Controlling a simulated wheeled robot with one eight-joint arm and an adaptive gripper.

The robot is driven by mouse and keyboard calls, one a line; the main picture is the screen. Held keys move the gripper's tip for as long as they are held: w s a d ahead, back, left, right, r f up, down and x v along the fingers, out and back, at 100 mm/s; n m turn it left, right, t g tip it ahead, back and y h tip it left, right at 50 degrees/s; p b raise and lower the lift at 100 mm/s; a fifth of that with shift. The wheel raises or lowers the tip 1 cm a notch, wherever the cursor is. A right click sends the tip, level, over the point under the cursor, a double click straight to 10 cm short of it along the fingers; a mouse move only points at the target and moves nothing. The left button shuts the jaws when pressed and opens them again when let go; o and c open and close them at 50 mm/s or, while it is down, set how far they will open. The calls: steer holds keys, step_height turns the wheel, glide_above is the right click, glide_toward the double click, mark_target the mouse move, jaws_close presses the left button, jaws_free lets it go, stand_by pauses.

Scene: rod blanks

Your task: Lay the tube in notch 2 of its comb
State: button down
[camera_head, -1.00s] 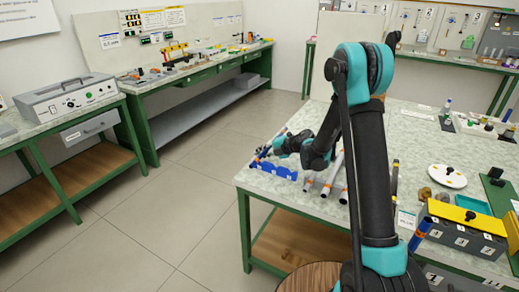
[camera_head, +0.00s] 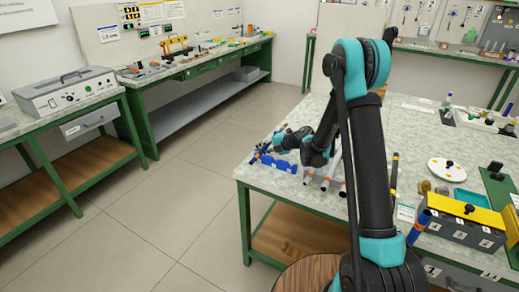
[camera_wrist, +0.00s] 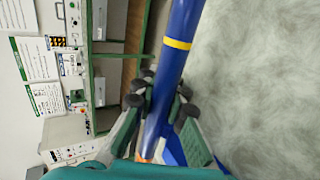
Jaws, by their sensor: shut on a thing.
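A blue tube with a yellow band (camera_wrist: 177,43) runs lengthwise through the wrist view, with an orange end low in the picture. My gripper (camera_wrist: 160,100) is shut on it, its fingers on both sides. In the head view my gripper (camera_head: 277,143) is at the table's near left corner, and the tube (camera_head: 257,156) shows only in small part there. The blue comb (camera_head: 284,166) stands just below my gripper in the picture; a blue piece behind the tube also shows in the wrist view (camera_wrist: 175,150). The notch numbers are too small to read, and I cannot tell whether tube and comb touch.
Several pale rods with orange ends (camera_head: 327,180) lie right of the comb, partly behind my arm. A black and yellow rod (camera_head: 394,175) lies farther right. A yellow-topped grey box (camera_head: 462,228) and a white disc (camera_head: 446,170) stand on the right. The table's left edge is close.

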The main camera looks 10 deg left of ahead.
steer(key=shift+f, duration=0.5)
steer(key=c, duration=1.5)
jaws_free()
steer(key=shift+o, duration=0.2)
steer(key=v, duration=1.2)
